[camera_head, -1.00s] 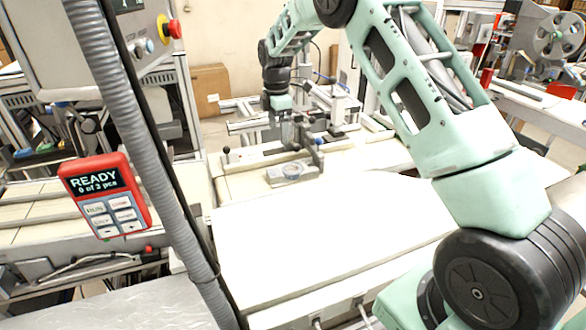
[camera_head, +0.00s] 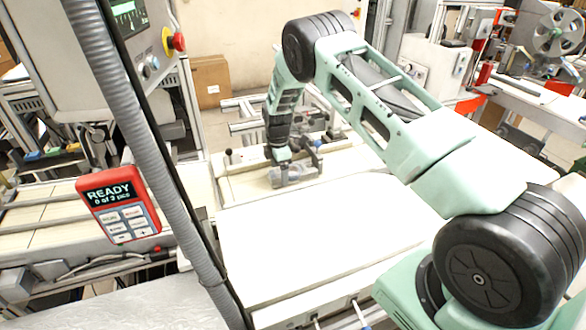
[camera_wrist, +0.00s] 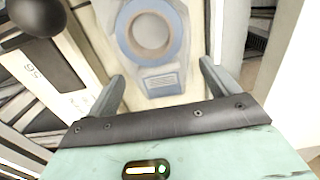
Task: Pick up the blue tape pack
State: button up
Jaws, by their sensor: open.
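In the wrist view the blue tape pack (camera_wrist: 122,38) is a flat pale-blue ring around a lighter round centre, lying on a cream plate. A small blue-grey label (camera_wrist: 160,82) sits just below it in the picture. My gripper (camera_wrist: 162,74) is open and empty, with one finger to each side of the label and the ring just beyond the tips. In the head view my gripper (camera_head: 287,163) is low over the work station, and it mostly hides the tape pack there.
A white table (camera_head: 330,225) in front is clear. A red READY panel (camera_head: 119,204) and a grey hose (camera_head: 140,135) stand at the left. A dark rounded knob (camera_wrist: 35,15) is at upper left in the wrist view. A cardboard box (camera_head: 208,80) stands behind.

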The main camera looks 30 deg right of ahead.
jog(key=shift+f, duration=0.7)
jog(key=c, duration=0.9)
jog(key=shift+o, duration=0.2)
jog(key=shift+r, duration=0.1)
